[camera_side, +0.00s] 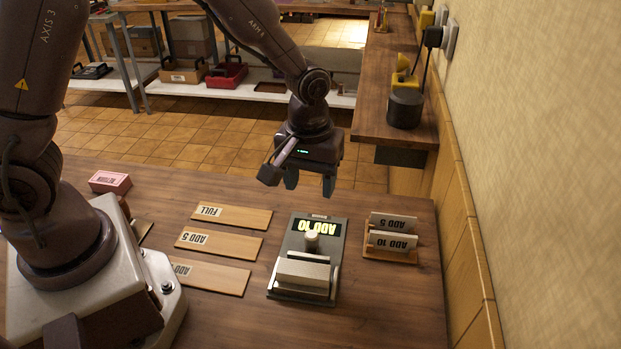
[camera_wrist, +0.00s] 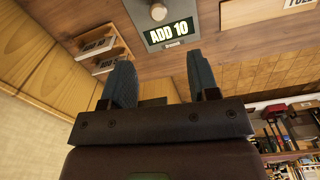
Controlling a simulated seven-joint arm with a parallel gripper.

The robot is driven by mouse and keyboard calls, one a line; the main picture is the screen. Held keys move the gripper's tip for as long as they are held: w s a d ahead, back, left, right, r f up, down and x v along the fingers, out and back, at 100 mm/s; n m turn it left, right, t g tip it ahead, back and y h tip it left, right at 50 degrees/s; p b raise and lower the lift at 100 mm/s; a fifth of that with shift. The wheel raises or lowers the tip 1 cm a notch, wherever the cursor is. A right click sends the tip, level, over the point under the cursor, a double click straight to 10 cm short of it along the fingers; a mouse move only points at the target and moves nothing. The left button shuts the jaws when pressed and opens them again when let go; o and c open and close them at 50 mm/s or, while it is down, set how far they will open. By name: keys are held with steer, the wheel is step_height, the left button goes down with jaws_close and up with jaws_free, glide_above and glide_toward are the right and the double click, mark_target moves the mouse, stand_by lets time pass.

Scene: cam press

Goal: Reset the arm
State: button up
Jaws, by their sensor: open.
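My gripper (camera_side: 310,182) is raised above the back edge of the table, behind the press, and holds nothing. In the wrist view its two fingers (camera_wrist: 163,88) stand apart with nothing between them. The press (camera_side: 328,243) is a grey box with a lit screen reading "ADD 10", a pale round knob and a light block at its front. The screen and knob also show in the wrist view. My gripper touches neither the press nor the cards.
Wooden plates (camera_side: 231,216) labelled FULL and ADD 5, plus one partly hidden, lie left of the press. A wooden rack (camera_side: 390,256) holds ADD 5 and ADD 10 cards on the right. A pink box (camera_side: 110,182) sits at the back left. A wall bounds the right.

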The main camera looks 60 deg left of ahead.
steer(key=s+a+r+m+t, duration=0.2)
steer(key=s+a+r+m, duration=0.1)
steer(key=s+r, duration=0.5)
steer(key=s+a+r+m+t, duration=0.3)
steer(key=s+r, duration=0.5)
steer(key=r, duration=0.4)
steer(key=shift+m, duration=0.6)
